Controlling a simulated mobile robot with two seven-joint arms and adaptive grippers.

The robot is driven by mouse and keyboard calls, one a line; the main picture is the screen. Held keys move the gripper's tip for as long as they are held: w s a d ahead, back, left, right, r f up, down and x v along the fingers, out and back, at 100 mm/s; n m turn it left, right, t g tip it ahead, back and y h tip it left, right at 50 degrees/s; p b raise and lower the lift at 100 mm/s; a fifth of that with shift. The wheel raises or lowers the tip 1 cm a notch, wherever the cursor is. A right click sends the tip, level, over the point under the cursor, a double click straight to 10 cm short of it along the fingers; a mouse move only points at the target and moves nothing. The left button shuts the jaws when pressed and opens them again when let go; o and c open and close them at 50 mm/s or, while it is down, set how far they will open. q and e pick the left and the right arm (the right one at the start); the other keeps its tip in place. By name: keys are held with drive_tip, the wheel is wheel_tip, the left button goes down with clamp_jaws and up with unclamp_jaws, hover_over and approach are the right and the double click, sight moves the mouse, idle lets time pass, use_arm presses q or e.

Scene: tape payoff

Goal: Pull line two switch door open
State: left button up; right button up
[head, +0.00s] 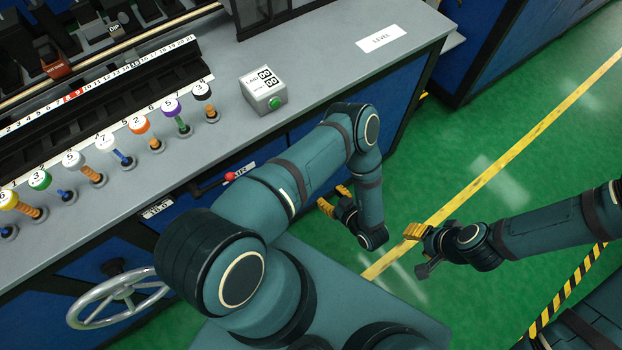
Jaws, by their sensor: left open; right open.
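The line two switch door cannot be told for certain. Blue panels (398,88) line the front of the grey bench, partly hidden behind my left arm. A red ball knob (230,176) sticks out on the bench front beside a white label, with another small label (157,208) to its left. My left gripper (334,199) is open and empty, with yellow fingertips, out over the green floor in front of the bench and apart from the panels. My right gripper (419,249) is open and empty, farther right over the floor.
A silver handwheel (118,299) projects from the bench front at lower left. On the bench top (330,75) stand several numbered colored-top posts and a grey box with a green button (268,93). Open green floor (500,125) with a yellow line lies right.

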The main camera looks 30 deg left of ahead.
use_arm(q)
drive_tip(key=b+x, duration=0.2)
drive_tip(key=x, duration=0.9)
drive_tip(key=shift+w+a+f, duration=0.15)
drive_tip(key=shift+w+a, duration=0.05)
drive_tip(key=shift+w, duration=0.05)
clamp_jaws()
